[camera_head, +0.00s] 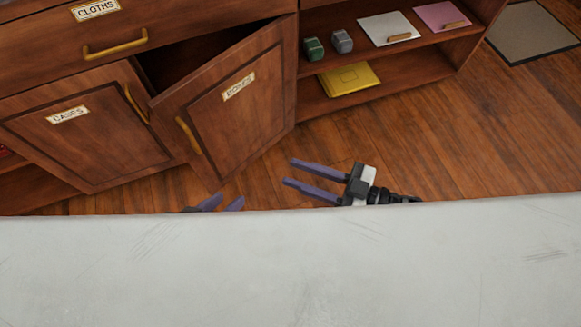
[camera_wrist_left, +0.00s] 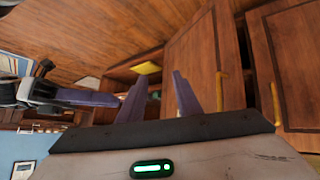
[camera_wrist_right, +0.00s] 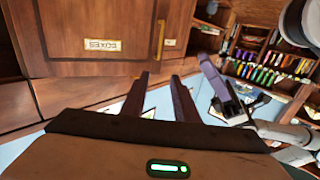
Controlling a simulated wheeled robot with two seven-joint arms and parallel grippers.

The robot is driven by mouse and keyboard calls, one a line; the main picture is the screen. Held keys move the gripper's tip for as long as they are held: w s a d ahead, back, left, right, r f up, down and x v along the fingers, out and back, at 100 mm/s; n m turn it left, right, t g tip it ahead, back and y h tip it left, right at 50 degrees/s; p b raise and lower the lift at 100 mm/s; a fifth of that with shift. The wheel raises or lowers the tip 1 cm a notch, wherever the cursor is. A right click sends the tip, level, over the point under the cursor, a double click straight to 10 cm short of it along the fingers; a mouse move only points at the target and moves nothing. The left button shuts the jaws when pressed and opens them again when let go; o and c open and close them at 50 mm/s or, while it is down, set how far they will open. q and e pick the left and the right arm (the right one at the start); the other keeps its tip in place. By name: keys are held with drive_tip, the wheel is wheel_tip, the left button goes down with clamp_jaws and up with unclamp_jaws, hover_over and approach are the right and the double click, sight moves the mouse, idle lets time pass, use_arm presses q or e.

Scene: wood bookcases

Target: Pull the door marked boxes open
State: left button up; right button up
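The door marked boxes (camera_head: 240,120) stands partly open, swung out from its right side, with a dark gap above its top edge. Its brass handle (camera_head: 188,135) is on its free left edge. The handle also shows in the left wrist view (camera_wrist_left: 219,92) and the right wrist view (camera_wrist_right: 160,38). My left gripper (camera_head: 222,203) is open and empty, below the door in the head view and partly hidden by a pale surface. My right gripper (camera_head: 302,178) is open and empty, to the lower right of the door. Neither gripper touches the door or handle.
The door marked cases (camera_head: 85,135) is beside it on the left, with its own handle (camera_head: 136,104). The cloths drawer (camera_head: 170,30) is above. Open shelves at the right hold a yellow folder (camera_head: 349,79). Wood floor (camera_head: 430,150) is clear at right.

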drive_tip(key=v, duration=0.8)
drive_tip(key=shift+p, duration=0.45)
